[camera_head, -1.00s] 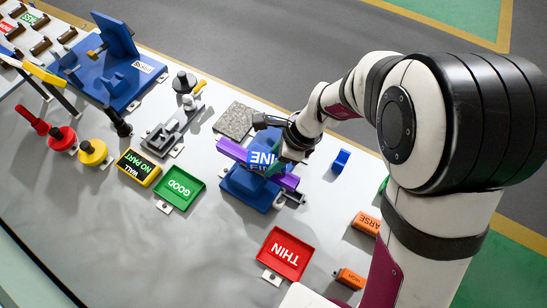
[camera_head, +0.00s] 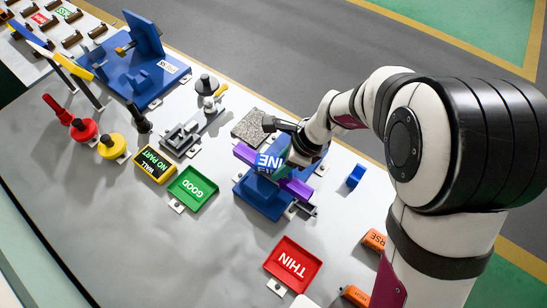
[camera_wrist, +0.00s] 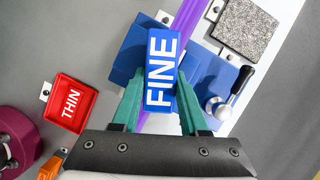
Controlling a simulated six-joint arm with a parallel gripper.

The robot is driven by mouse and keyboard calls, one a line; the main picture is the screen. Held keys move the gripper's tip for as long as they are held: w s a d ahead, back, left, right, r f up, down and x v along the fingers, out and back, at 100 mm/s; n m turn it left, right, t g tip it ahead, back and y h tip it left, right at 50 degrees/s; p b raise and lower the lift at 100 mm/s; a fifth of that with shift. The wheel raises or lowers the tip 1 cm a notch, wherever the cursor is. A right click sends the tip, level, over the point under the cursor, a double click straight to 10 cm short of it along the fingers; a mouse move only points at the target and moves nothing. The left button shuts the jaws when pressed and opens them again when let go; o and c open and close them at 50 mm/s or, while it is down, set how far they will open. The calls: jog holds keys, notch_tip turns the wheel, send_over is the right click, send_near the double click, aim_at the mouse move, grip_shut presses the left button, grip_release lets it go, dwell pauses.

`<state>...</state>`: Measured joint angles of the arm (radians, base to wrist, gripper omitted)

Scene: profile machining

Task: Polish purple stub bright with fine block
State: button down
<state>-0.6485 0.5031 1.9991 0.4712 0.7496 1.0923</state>
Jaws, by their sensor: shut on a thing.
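The purple stub (camera_head: 295,188) lies as a long bar across a blue fixture (camera_head: 255,203) in the head view. It also shows in the wrist view (camera_wrist: 191,16), running behind the block. The blue fine block (camera_head: 268,163), lettered FINE, is over the middle of the stub and looks to be at its surface; contact is hidden. My gripper (camera_wrist: 160,105) is shut on the fine block (camera_wrist: 161,68), with a green finger on each side. In the head view my gripper (camera_head: 290,156) partly hides the block and stub.
A grey rough slab (camera_head: 250,126) lies behind the fixture. A red THIN tray (camera_head: 293,262), green GOOD tray (camera_head: 192,190) and orange COARSE block (camera_head: 374,240) are nearby. Bare table lies between the trays.

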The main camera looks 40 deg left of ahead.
aim_at(269, 156)
jog(key=shift+d, duration=1.65)
jog(key=shift+a, duration=3.45)
jog(key=shift+r, duration=4.1)
jog(key=shift+d, duration=0.1)
jog(key=w+d+r+n+g+h, duration=0.1)
jog(key=w+d+r+n, duration=0.2)
jog(key=d, duration=0.8)
jog(key=w+d+r+n+h, duration=0.1)
jog(key=w+d+r+n, duration=0.2)
jog(key=d+n, duration=0.3)
jog(key=w+d+r+n+g+h, duration=0.1)
jog(key=d+r+n, duration=0.3)
jog(key=d, duration=1.2)
jog(key=shift+w+d+r+g+h, duration=0.15)
jog(key=shift+w+r+g+h, duration=0.15)
jog(key=shift+w+r+h, duration=0.45)
